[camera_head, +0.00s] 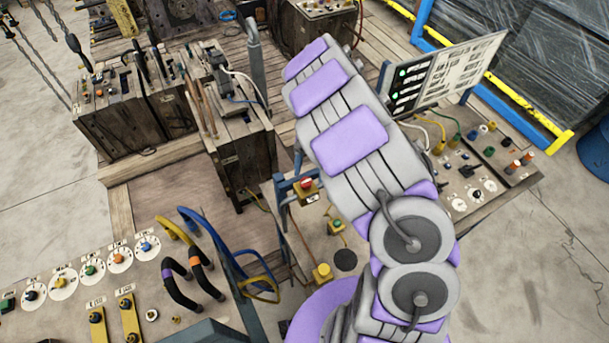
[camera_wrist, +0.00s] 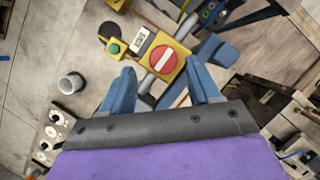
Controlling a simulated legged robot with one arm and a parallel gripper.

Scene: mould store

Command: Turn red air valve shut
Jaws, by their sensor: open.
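In the wrist view a round red disc (camera_wrist: 162,61) with a white bar across it sits on a yellow housing (camera_wrist: 182,51); it looks like the red air valve. Its white bar lies slanted in the picture. My gripper (camera_wrist: 160,78) is open, with its blue fingers apart and the disc showing between and beyond their tips. Nothing is held, and I see no contact. In the head view a small red knob (camera_head: 306,183) on a yellow box (camera_head: 308,196) shows left of my arm; I cannot tell whether it is the same part.
A green button (camera_wrist: 113,48) and a white label (camera_wrist: 144,43) are beside the disc. A white cup-like cylinder (camera_wrist: 70,83) is at left. In the head view, control benches stand left (camera_head: 75,290) and right (camera_head: 485,165), with cables (camera_head: 195,260) at lower left.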

